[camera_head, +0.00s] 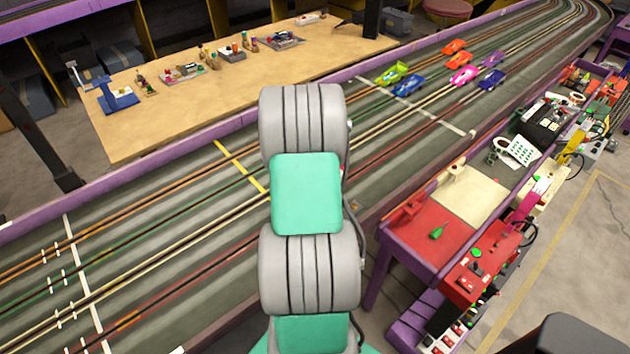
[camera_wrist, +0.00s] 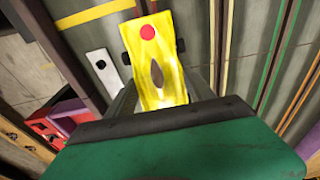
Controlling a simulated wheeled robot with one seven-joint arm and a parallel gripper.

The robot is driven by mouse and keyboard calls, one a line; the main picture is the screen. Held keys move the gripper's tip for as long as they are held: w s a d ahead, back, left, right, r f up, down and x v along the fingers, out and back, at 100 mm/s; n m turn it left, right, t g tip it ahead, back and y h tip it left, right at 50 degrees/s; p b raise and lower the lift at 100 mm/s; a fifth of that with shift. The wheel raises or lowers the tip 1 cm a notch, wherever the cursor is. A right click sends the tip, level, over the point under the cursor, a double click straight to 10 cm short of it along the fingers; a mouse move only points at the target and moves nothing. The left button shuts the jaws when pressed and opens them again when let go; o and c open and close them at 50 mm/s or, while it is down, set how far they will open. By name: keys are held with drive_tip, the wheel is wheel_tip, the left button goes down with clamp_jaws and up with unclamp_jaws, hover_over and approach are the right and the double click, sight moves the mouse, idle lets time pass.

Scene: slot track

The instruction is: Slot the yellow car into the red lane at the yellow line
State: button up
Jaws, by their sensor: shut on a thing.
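The yellow car (camera_wrist: 165,45), with a red dot, is between the fingers of my gripper (camera_wrist: 160,80) in the wrist view. The gripper is shut on it, over the track. The yellow line (camera_head: 240,167) crosses the track's left lanes in the head view; my arm hides its right end. A yellow strip (camera_wrist: 95,14) beyond the car in the wrist view looks like this line. The red lane (camera_head: 190,282) runs along the near side of the track in the head view and passes behind my arm. My gripper and the car are hidden there.
Several cars, including a green one (camera_head: 392,73) and a pink one (camera_head: 464,75), stand farther up the track. A purple-edged side table (camera_head: 395,243) with red trays stands at the right. A wooden workbench (camera_head: 180,115) lies beyond the track. The track at left is clear.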

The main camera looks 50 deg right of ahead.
drive_tip(key=shift+f+b, duration=0.3)
drive_tip(key=shift+f, duration=0.55)
drive_tip(key=shift+f+b, duration=1)
drive_tip(key=shift+f, duration=0.1)
idle(1.0)
drive_tip(key=o, duration=1.6)
drive_tip(key=shift+o, duration=0.2)
drive_tip(key=r, duration=0.5)
drive_tip(key=a+r, duration=0.1)
drive_tip(key=r, duration=0.1)
drive_tip(key=shift+w+r, duration=0.1)
drive_tip(key=shift+r, duration=0.25)
